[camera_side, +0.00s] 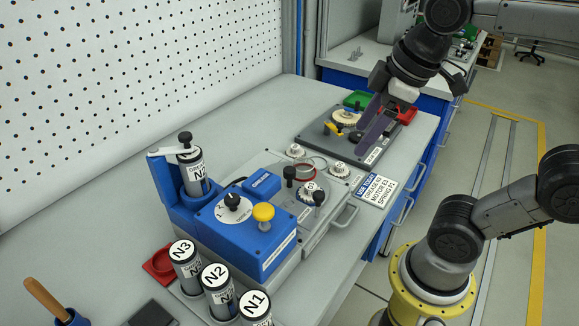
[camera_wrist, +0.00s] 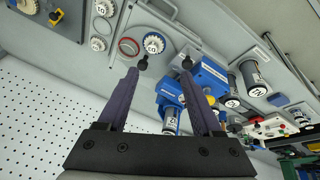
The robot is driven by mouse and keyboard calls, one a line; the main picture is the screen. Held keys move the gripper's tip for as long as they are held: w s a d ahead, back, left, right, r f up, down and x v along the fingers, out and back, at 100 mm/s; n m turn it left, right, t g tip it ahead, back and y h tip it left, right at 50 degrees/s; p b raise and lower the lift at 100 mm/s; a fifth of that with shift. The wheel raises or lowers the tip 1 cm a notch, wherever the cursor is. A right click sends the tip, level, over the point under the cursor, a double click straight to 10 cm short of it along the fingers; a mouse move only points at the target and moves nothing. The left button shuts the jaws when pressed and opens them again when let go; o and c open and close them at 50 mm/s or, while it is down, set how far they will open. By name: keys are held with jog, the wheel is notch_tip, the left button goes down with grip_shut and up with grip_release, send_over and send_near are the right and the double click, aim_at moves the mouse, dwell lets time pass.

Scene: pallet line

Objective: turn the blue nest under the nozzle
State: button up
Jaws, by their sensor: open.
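The blue dispenser station (camera_side: 248,240) stands on the bench, with a labelled cartridge (camera_side: 193,172) held upright in its arm. Beside it a grey plate (camera_side: 335,212) carries a toothed white disc (camera_side: 308,190), two upright black knobs (camera_side: 290,174) and an empty red ring (camera_side: 303,172). In the wrist view the disc (camera_wrist: 154,43) has a bluish edge and the red ring (camera_wrist: 128,46) is at its left.
A dark tray (camera_side: 318,146) with a beige gear lies beyond the grey plate. Green and red bins (camera_side: 356,99) are behind it. Cartridges N1, N2 and N3 (camera_side: 217,290) stand in front of the station. A perforated wall (camera_side: 130,80) borders the bench.

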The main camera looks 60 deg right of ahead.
jog(key=w+r+n+g, duration=0.2)
jog(key=w+n, duration=0.1)
jog(key=w, duration=0.7)
jog(key=g, duration=0.2)
send_near(290, 169)
jog(key=shift+n, duration=0.4)
jog(key=f, duration=0.9)
jog(key=shift+w+f, duration=0.1)
jog(key=shift+w, duration=0.1)
grip_shut()
